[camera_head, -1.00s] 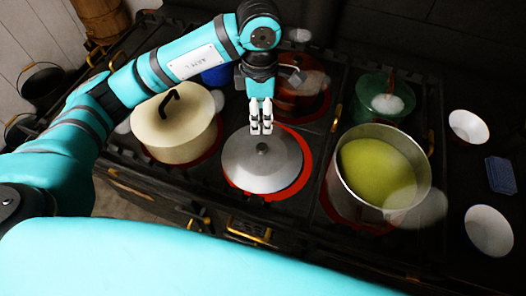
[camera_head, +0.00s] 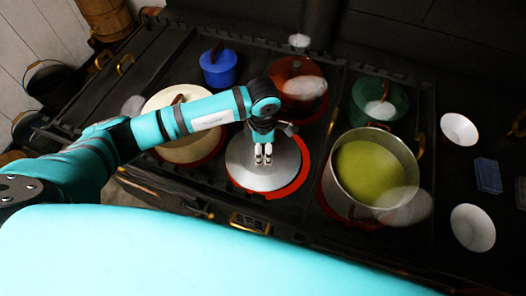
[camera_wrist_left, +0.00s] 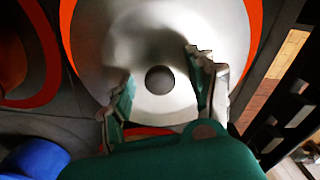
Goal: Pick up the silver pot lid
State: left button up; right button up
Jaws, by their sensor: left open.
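The silver pot lid (camera_head: 263,178) lies on a red-ringed burner of the dark stove, in the middle of the head view. In the left wrist view the lid (camera_wrist_left: 202,40) fills the upper middle, and its round dark knob (camera_wrist_left: 159,79) shows between my fingers. My left gripper (camera_head: 263,158) is open above the lid and covers the knob in the head view. In the left wrist view the open fingers (camera_wrist_left: 160,95) stand on either side of the knob, with nothing held. Whether they touch the lid I cannot tell. My right gripper is out of view.
A cream pot (camera_head: 187,149) stands left of the lid, partly behind my left arm. A large pot of yellow-green soup (camera_head: 375,168) stands right. Behind are a blue pot (camera_head: 218,68), a red pot (camera_head: 297,84) and a green pot (camera_head: 379,101). White bowls (camera_head: 472,228) lie far right.

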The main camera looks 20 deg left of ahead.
pick_arm(q)
grip_shut()
dwell(0.4)
jog(key=shift+r, duration=0.1)
